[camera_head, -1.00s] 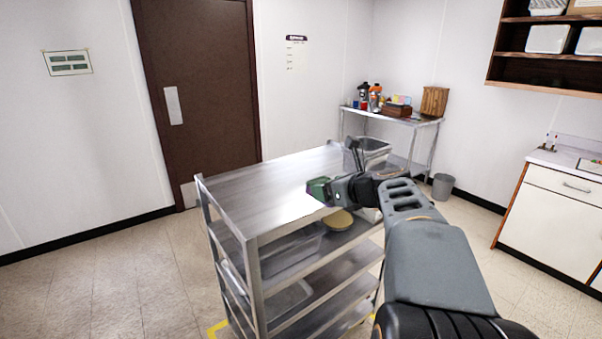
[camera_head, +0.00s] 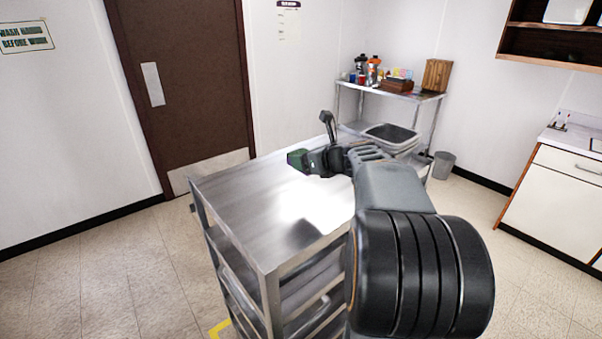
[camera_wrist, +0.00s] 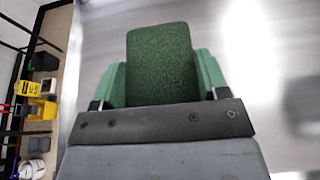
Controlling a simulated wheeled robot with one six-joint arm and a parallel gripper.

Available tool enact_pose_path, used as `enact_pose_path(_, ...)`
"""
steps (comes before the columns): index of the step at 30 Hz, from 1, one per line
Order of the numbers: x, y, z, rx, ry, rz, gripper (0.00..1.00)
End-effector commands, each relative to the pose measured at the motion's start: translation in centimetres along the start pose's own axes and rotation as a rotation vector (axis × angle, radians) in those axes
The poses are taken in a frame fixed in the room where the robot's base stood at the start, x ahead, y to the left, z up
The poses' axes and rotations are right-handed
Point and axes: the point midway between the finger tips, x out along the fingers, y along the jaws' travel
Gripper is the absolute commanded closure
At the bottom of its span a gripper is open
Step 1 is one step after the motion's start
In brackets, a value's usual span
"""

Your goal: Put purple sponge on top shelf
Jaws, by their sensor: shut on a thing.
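My gripper (camera_head: 303,159) is shut on a green, rough-textured sponge (camera_wrist: 160,62); it looks green, not purple. In the wrist view the sponge sits between the two light green fingers, with its far end sticking out beyond them. In the head view my gripper and the sponge are over the far part of the steel cart's top shelf (camera_head: 243,205). The sponge appears to be above the shelf, but I cannot tell the exact gap. The top shelf is bare, with a bright reflection and a dark shadow on it.
A grey tub (camera_head: 391,135) stands just beyond the cart. A bin (camera_head: 443,164) and a white cabinet (camera_head: 552,195) are at right. The floor at left is clear.

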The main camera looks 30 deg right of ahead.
Motion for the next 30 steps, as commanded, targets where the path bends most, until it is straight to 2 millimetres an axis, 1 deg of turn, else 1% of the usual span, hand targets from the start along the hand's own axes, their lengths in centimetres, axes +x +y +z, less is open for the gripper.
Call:
enact_pose_path(1, 1.5, -0.5, -0.1, 0.003, 0.005, 0.004, 0.54)
enact_pose_path(4, 4.1, -1.4, -0.2, 0.002, 0.004, 0.004, 0.54)
enact_pose_path(6, 5.6, -1.8, -1.3, 0.003, 0.004, 0.004, 0.54)
enact_pose_path(9, 7.3, -2.3, -2.2, 0.001, 0.003, 0.004, 0.54)
enact_pose_path(12, 8.5, -2.6, -2.9, -0.001, 0.002, 0.004, 0.54)
enact_pose_path(15, 9.2, -2.9, -3.3, -0.001, 0.0, 0.004, 0.54)
enact_pose_path(20, 9.8, -3.0, -3.6, -0.003, 0.0, 0.004, 0.54)
enact_pose_path(22, 10.5, -3.2, -4.1, 0.0, 0.002, 0.004, 0.54)
enact_pose_path(24, 10.9, -3.1, -5.1, 0.0, 0.002, 0.005, 0.54)
enact_pose_path(27, 11.3, -3.2, -6.1, -0.001, 0.001, 0.004, 0.54)
enact_pose_path(30, 11.5, -3.2, -6.7, -0.003, 0.0, 0.004, 0.54)
